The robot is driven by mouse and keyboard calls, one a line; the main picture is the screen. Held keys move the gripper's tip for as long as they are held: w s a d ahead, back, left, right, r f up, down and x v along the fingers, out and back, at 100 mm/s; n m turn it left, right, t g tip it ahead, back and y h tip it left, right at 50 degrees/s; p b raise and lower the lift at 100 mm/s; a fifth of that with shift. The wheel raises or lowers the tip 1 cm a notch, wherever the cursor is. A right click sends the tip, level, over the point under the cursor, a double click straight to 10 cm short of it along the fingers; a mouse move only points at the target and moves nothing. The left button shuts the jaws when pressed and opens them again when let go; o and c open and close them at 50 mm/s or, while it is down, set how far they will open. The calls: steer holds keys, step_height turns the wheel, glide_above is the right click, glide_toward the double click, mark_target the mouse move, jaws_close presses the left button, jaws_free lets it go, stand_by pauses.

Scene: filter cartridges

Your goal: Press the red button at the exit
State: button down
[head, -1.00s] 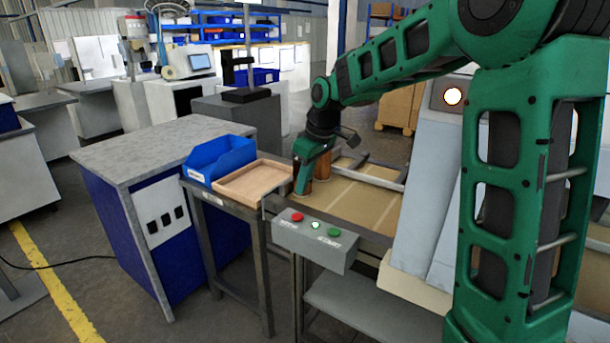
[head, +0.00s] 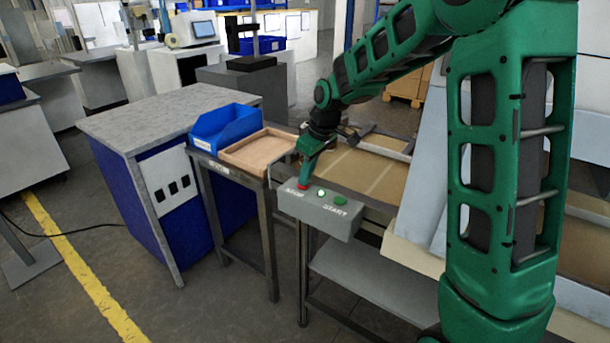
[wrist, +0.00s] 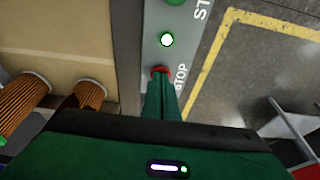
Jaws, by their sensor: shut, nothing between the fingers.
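The red STOP button (head: 303,186) sits at the left end of a grey control box (head: 318,205). It also shows in the wrist view (wrist: 160,70), partly covered by my fingertips. My gripper (head: 304,180) is shut and empty, pointing down with its tips at the red button. In the wrist view the tips (wrist: 161,80) overlap the button's near edge; whether they press it down I cannot tell. A lit whitish-green lamp (head: 321,193) and a green START button (head: 340,200) are on the same box.
A wooden tray (head: 232,156) and a blue bin (head: 205,138) stand left of the box. A conveyor (head: 362,170) runs behind it. Open floor lies in front.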

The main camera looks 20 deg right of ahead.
steer(key=shift+s+f, duration=0.25)
steer(key=shift+f, duration=0.7)
steer(key=shift+w+r, duration=0.15)
steer(key=shift+r, duration=0.1)
step_height(320, 180, up, 5)
steer(key=shift+w+f, duration=0.1)
steer(key=shift+f, duration=0.05)
steer(key=v, duration=0.9)
steer(key=shift+r, duration=0.35)
steer(key=shift+d, duration=0.1)
